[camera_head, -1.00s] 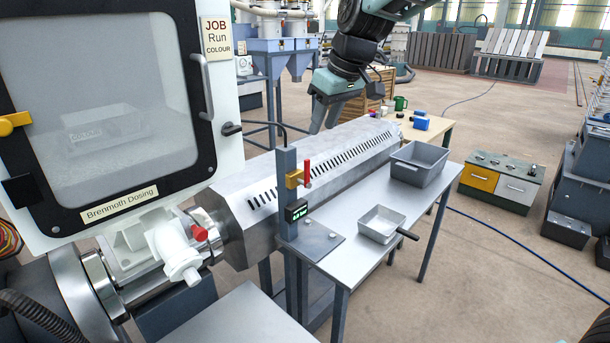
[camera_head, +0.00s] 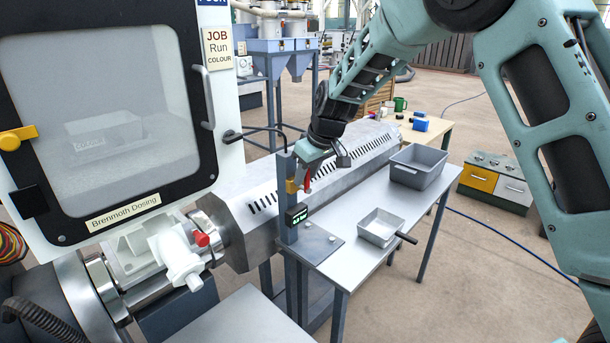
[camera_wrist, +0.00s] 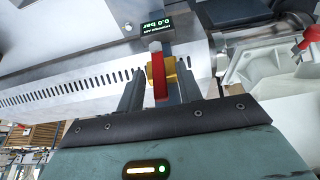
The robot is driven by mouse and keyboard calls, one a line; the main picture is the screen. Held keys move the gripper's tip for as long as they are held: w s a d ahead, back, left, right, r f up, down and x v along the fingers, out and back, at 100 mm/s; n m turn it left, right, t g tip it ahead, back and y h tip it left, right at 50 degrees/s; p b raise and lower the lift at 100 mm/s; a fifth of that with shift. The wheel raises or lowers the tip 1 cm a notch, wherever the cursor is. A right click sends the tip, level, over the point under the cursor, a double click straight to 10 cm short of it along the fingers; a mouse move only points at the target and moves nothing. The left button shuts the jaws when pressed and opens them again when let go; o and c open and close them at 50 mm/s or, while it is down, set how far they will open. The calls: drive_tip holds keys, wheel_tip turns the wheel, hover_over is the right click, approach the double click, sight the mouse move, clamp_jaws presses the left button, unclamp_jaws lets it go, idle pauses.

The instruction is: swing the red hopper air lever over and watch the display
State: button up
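The red hopper air lever (camera_head: 307,184) sits on a brass valve body (camera_head: 291,186) on a grey post, partly hidden by my gripper in the head view. In the wrist view the red lever (camera_wrist: 159,78) and brass valve (camera_wrist: 170,70) lie between my fingers. My gripper (camera_wrist: 157,88) is open, one finger on each side of the lever, with a visible gap on the left side. My gripper (camera_head: 313,170) is at the lever in the head view. The small display (camera_head: 296,213) below the valve has green digits; in the wrist view the display (camera_wrist: 153,25) appears to read 0.0 bar.
A grey table (camera_head: 345,247) carries a shallow metal tray (camera_head: 381,228) with a dark handle and a deep grey bin (camera_head: 418,167). The slotted extruder barrel (camera_head: 262,195) runs behind the post. A white dosing cabinet (camera_head: 228,150) stands left. A white fitting has a red knob (camera_head: 201,239).

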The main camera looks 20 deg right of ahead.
drive_tip(key=shift+x, duration=0.95)
clamp_jaws()
